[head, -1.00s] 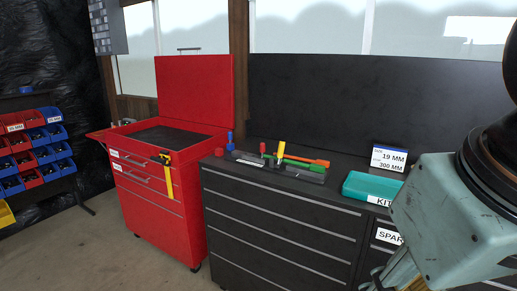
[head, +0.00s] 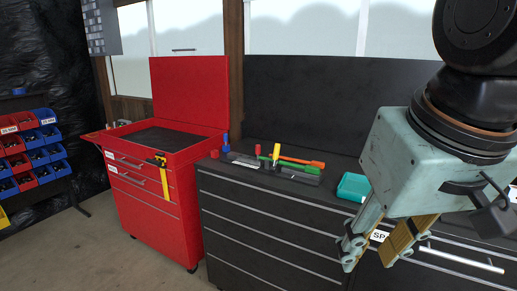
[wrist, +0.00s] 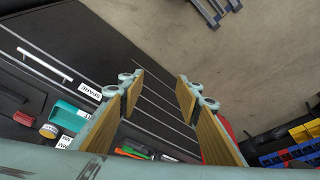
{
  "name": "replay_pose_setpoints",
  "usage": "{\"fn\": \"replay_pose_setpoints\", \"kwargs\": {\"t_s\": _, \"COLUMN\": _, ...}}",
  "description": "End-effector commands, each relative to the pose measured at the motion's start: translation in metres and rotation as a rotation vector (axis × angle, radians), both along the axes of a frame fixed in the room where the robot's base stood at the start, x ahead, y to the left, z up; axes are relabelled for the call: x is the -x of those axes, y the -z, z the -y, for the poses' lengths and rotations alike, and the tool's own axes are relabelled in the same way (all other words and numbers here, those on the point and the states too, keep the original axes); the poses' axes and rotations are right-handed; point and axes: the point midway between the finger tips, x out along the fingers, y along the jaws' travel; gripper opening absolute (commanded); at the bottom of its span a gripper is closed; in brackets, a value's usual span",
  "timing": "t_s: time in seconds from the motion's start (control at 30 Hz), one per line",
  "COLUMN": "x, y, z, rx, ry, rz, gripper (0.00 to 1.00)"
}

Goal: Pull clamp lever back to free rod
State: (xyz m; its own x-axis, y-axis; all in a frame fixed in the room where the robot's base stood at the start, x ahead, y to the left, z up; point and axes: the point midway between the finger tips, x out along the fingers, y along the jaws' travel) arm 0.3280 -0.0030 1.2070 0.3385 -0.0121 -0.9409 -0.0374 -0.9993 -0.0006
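No clamp lever or rod can be made out with certainty. A yellow tool with a black head (head: 163,175) hangs at the front right edge of the red tool cart (head: 150,207); I cannot tell if it is the clamp. My gripper (head: 373,254) hangs in front of the black drawer cabinet (head: 262,222), well to the right of the cart. In the wrist view its two wood-coloured finger pads (wrist: 158,88) stand wide apart with nothing between them.
A grey holder (head: 300,176) with coloured-handled tools stands on the cabinet top. A teal tray (head: 352,187) is to its right, partly behind my gripper. Red and blue bins (head: 35,150) stand at the far left. Bare floor (head: 95,240) lies before the cart.

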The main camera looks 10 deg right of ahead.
Motion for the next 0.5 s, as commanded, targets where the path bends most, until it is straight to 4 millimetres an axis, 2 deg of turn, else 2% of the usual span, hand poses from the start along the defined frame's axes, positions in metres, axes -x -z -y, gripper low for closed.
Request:
{"fn": "replay_pose_setpoints", "kwargs": {"t_s": 0.1, "x": -0.027, "y": -0.019, "z": 0.001, "rx": 0.000, "ry": 0.016, "rz": -0.001, "gripper": 0.32}}
{"fn": "replay_pose_setpoints", "kwargs": {"t_s": 0.5, "x": -0.116, "y": -0.063, "z": 0.004, "rx": -0.003, "ry": 0.071, "rz": 0.003, "gripper": 0.32}}
